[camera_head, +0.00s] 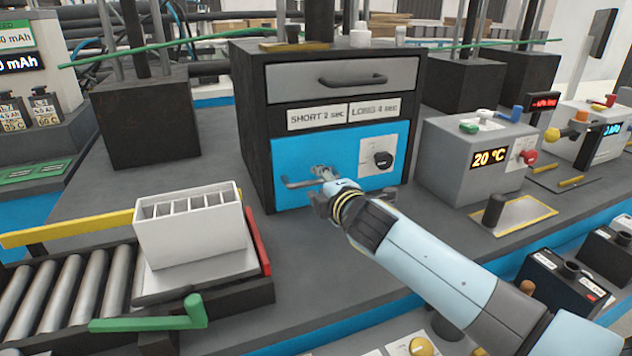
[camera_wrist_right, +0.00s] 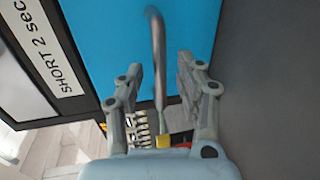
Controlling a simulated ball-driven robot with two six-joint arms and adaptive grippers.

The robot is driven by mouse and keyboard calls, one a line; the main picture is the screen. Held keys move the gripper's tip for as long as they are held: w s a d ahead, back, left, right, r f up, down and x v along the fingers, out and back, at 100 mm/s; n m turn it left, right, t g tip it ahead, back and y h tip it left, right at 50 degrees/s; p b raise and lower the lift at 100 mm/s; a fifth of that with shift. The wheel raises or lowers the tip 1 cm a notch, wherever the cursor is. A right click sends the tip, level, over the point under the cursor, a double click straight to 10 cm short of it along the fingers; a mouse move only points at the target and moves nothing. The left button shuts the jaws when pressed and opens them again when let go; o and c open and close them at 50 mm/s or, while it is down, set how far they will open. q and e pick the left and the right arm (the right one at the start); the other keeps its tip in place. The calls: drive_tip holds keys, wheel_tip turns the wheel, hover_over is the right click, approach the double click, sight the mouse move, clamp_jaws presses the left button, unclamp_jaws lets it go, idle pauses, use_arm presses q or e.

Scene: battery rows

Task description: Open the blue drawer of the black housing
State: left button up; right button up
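The black housing (camera_head: 254,130) stands on the grey bench in the head view. Its blue drawer (camera_head: 318,153) is the lower front and looks flush with the housing; the blue front also shows in the right wrist view (camera_wrist_right: 110,40). A grey bar handle (camera_head: 297,184) sits low on that front, partly hidden by my gripper. My right gripper (camera_head: 322,174) is at the handle. In the right wrist view its fingers are apart, one on each side of the handle bar (camera_wrist_right: 157,60), with a gap on both sides. My left gripper is in neither view.
A grey upper drawer (camera_head: 343,80) with a dark handle is above labels. A black knob (camera_head: 383,159) is on the blue front's right. A white slotted box (camera_head: 190,241) stands left; a grey 20 °C device (camera_head: 470,160) stands right.

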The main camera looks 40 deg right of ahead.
drive_tip(key=shift+w+d+f, duration=0.1)
drive_tip(key=shift+w+d, duration=0.05)
drive_tip(key=shift+w, duration=0.35)
drive_tip(key=shift+w+d+f, duration=0.1)
drive_tip(key=shift+w+f, duration=0.05)
drive_tip(key=shift+w, duration=0.25)
drive_tip(key=shift+c, duration=1.4)
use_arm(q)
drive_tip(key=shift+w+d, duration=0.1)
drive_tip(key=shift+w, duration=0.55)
use_arm(e)
clamp_jaws()
